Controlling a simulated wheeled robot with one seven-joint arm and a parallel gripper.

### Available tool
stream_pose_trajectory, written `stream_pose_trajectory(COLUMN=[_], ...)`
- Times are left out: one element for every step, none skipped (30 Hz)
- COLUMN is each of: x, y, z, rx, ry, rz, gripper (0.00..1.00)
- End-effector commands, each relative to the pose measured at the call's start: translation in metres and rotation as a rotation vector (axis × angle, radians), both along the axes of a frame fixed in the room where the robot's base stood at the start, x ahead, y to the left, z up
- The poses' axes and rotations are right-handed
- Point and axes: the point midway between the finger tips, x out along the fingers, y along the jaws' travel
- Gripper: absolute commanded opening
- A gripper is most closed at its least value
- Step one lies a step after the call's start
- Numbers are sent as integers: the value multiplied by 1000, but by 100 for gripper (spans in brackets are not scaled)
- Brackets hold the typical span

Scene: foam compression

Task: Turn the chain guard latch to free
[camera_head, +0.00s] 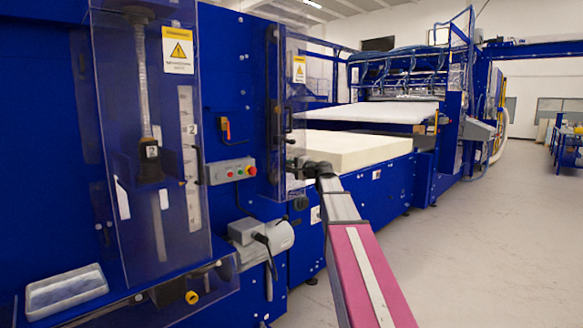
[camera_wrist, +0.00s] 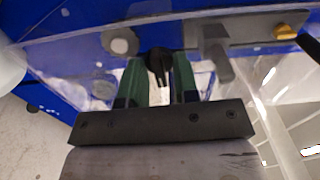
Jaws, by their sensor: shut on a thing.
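My gripper (camera_wrist: 160,78) has two green fingers, one on each side of a small black latch knob (camera_wrist: 158,62) in the wrist view. The fingers are shut on this knob, which stands in front of the blue panel. In the head view my gripper (camera_head: 299,165) is at the farther clear chain guard (camera_head: 290,85), at its lower part. The latch is too small and too covered there to make out, and its turned position is unclear.
A nearer clear guard (camera_head: 150,200) with a yellow warning label stands at the left. A control box with buttons (camera_head: 232,171) and a grey motor (camera_head: 262,236) are close to my arm. A cream foam block (camera_head: 350,150) lies behind.

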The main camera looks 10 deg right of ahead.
Motion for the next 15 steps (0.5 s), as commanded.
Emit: stream_pose_trajectory(x=[0,0,0,0,0,0,0,0,0,0,0,0,0,0,0], y=[0,0,0,0,0,0,0,0,0,0,0,0,0,0,0], z=[0,-1,-1,-1,-1,-1,-1,-1,-1,-1,-1,-1,-1,-1,-1], rx=[12,19,26,31,36,41,44,46,48,49,50,50,50,50,50], ry=[10,15,20,24,27,31,33,34,36,37,37,38,38,38,38], rz=[-1,-1,-1,-1,-1,-1,-1,-1,-1,-1,-1,-1,-1,-1,-1], gripper=[5,5,5,5,5,5,5,5,5,5,5,5,5,5,5])
